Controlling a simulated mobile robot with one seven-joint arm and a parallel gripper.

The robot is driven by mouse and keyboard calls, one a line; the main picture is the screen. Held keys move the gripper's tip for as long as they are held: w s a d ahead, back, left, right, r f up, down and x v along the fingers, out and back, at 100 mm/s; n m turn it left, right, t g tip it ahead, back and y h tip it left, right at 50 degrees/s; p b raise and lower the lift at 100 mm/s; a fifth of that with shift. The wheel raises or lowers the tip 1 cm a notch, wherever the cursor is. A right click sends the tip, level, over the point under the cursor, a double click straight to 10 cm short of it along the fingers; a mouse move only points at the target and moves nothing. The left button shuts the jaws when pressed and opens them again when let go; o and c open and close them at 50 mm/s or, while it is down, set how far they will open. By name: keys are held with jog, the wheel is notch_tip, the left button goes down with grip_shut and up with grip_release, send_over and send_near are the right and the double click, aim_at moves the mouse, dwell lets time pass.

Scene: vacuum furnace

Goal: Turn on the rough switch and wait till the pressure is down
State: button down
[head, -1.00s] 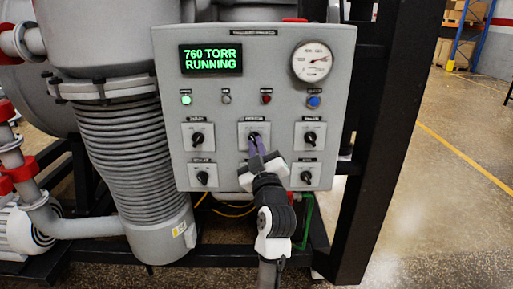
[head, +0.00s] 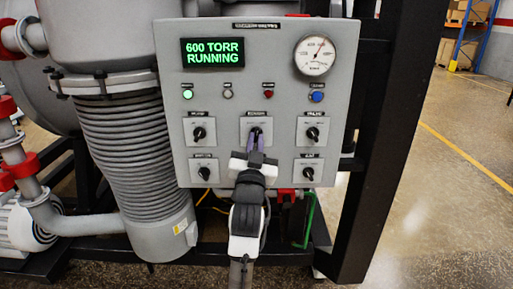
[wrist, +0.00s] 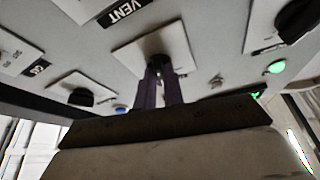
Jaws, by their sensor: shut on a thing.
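The grey control panel (head: 226,85) has several black rotary switches. My gripper (head: 256,142) is at the upper middle switch (head: 256,131), the rough switch by its place; its small label is too blurred to read surely. The purple fingers are shut on this switch's knob, which also shows between the fingers (wrist: 163,85) in the wrist view (wrist: 158,66). The knob is mostly hidden by the fingers and looks about upright. The green display (head: 212,52) reads "600 TORR RUNNING". The round pressure gauge (head: 315,56) has its needle pointing up and to the right.
A green lamp (head: 188,94) is lit at the panel's left; a blue button (head: 317,96) is at the right. Other switches (head: 199,133) sit close on both sides. A black frame post (head: 375,140) stands right of the panel. Open floor (head: 450,190) lies beyond it.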

jog(key=shift+a+m+g+h+b, duration=0.1)
jog(key=shift+m+g+h+b, duration=0.1)
jog(key=shift+m+h+b, duration=0.7)
jog(key=shift+a+m+g+h+b, duration=0.15)
jog(key=shift+m+b, duration=0.45)
jog(key=shift+m, duration=0.8)
jog(key=shift+d+r+m+h, duration=0.1)
jog(key=shift+r+m+h, duration=0.05)
jog(key=shift+m+h, duration=0.15)
jog(key=c, duration=1.5)
grip_release()
jog(key=shift+s, duration=0.1)
jog(key=b+v, duration=0.5)
jog(key=v, duration=0.8)
jog(key=shift+s, duration=0.3)
